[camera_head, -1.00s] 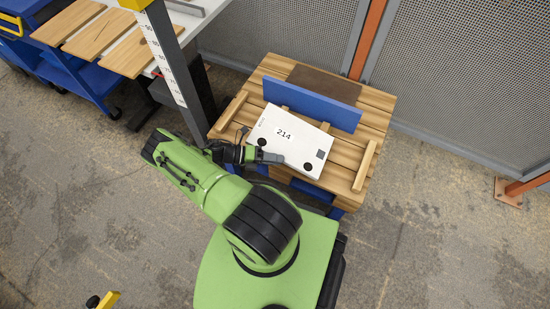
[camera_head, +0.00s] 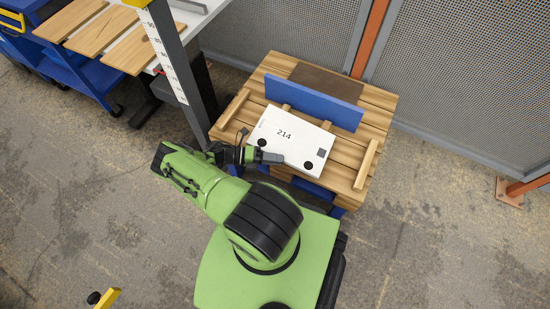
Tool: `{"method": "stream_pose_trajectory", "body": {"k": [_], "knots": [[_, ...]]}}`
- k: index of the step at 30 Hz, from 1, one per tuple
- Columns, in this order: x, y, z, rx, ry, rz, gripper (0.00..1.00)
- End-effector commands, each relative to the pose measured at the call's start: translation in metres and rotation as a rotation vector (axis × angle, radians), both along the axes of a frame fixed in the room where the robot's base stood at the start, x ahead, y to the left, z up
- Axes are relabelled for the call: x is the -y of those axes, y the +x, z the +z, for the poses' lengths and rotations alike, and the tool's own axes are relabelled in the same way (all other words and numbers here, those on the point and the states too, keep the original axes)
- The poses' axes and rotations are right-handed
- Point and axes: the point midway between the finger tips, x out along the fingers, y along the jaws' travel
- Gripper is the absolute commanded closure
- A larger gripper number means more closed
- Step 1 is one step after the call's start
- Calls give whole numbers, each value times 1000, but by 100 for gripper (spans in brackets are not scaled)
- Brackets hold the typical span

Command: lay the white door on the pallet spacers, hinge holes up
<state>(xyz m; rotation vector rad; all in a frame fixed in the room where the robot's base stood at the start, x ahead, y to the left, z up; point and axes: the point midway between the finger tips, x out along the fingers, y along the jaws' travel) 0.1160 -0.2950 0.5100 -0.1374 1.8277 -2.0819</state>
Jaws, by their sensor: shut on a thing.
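The white door (camera_head: 292,135) is a flat white board marked 214, with two black round holes and a small grey square on its upward face. It is over the wooden pallet (camera_head: 350,143), in front of the blue upright board. Spacers show as wooden strips at the left (camera_head: 233,108) and right (camera_head: 367,163), and parts of others show behind the door. My gripper (camera_head: 266,156) is shut on the door's near left edge. Whether the door touches the spacers beneath it cannot be told.
A blue upright board (camera_head: 315,103) stands across the pallet behind the door. A dark brown patch (camera_head: 325,80) lies beyond it. A grey post (camera_head: 178,70) stands left of the pallet, and mesh fencing (camera_head: 450,70) runs behind. Floor at the right is clear.

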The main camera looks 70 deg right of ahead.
Motion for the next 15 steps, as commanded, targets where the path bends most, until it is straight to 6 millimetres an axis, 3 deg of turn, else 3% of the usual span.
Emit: {"method": "stream_pose_trajectory", "body": {"k": [7, 8, 13, 15], "knots": [[1, 1, -6, -29, -1, 0, 100], [1, 1, -5, -26, -1, -1, 74], [1, 1, -4, -26, -1, -2, 49], [1, 1, -4, -25, -2, -3, 49]]}}
